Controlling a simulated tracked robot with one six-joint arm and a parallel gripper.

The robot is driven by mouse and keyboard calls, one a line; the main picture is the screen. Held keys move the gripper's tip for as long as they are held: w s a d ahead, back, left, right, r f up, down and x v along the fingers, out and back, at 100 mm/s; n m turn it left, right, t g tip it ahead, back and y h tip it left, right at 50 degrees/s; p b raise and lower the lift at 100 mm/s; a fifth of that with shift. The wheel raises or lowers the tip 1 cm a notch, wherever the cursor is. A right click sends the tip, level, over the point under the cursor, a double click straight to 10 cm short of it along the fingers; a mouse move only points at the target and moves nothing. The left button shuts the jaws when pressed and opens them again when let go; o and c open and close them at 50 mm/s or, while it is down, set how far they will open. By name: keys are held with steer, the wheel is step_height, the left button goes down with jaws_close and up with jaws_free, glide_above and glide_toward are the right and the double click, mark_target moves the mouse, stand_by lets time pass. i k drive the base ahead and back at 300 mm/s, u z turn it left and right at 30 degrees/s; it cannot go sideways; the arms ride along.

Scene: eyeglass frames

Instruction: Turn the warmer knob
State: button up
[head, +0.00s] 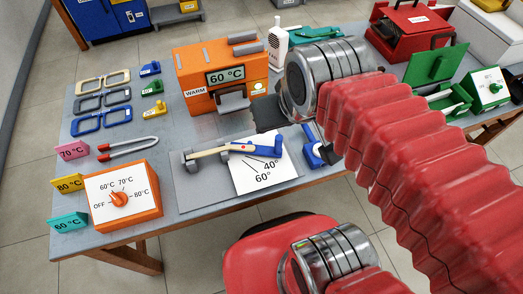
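The warmer knob (119,199) is a small orange dial on the white sloped face of an orange control box (145,222), at the table's front left. The face reads OFF, 60 °C, 70 °C and 80 °C around the knob. The knob's exact pointing direction is too small to tell. The orange warmer (190,75), marked WARM, stands farther back with a display reading 60 °C. My gripper (268,116) is a dark shape at the end of my red arm, in front of the warmer and well apart from the knob, up and to its right. Its fingers are not clear.
Coloured tags for 70 °C (72,150), 80 °C (69,184) and 60 °C (67,222) stand beside the box. Red-handled tweezers (130,147) lie behind it. Eyeglass frames (88,124) lie at the back left. An angle board (190,193) with a pale temple piece is right of the box.

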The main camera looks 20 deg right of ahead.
mark_target(119, 199)
steer(key=u, duration=1.2)
steer(key=k, duration=0.7)
steer(key=u, duration=0.25)
steer(key=i, duration=0.5)
steer(key=u, duration=0.05)
